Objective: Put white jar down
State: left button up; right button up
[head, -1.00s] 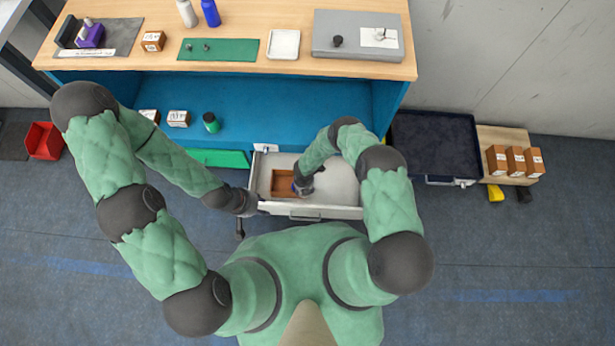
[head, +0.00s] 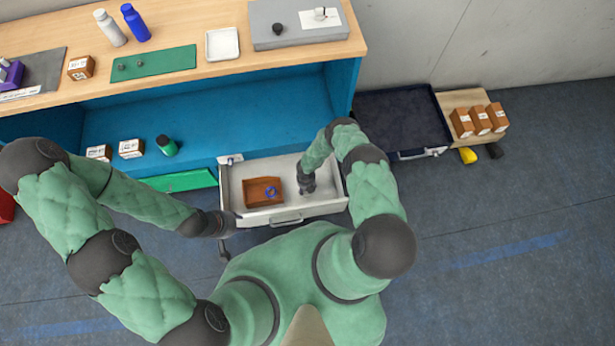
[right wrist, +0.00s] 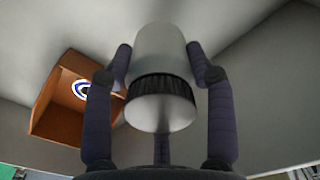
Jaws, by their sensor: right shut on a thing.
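The white jar (right wrist: 160,70), with a black ribbed band, shows in the right wrist view between the two fingers of my right gripper (right wrist: 164,72), which is shut on it. In the head view my right gripper (head: 306,187) is inside the open white drawer (head: 330,205), right of a brown open box (head: 252,196). The jar is hidden there, and I cannot tell whether it touches the drawer floor. My left gripper (head: 226,224) is at the drawer's front left corner; its fingers are too small to read.
The brown box holds a blue-and-white round item (right wrist: 82,90). The drawer floor around my right gripper looks clear. A black tray (head: 400,120) and several brown boxes (head: 480,120) stand to the right. A green bottle (head: 166,146) is on the blue shelf (head: 240,118).

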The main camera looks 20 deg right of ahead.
jog(key=shift+d+f, duration=0.2)
jog(key=shift+f, duration=0.05)
jog(key=f+b, duration=0.2)
jog(key=f, duration=0.1)
jog(key=shift+d+f+b, duration=0.2)
jog(key=shift+f+b, duration=0.1)
jog(key=shift+r, duration=0.1)
jog(key=o, duration=1.4)
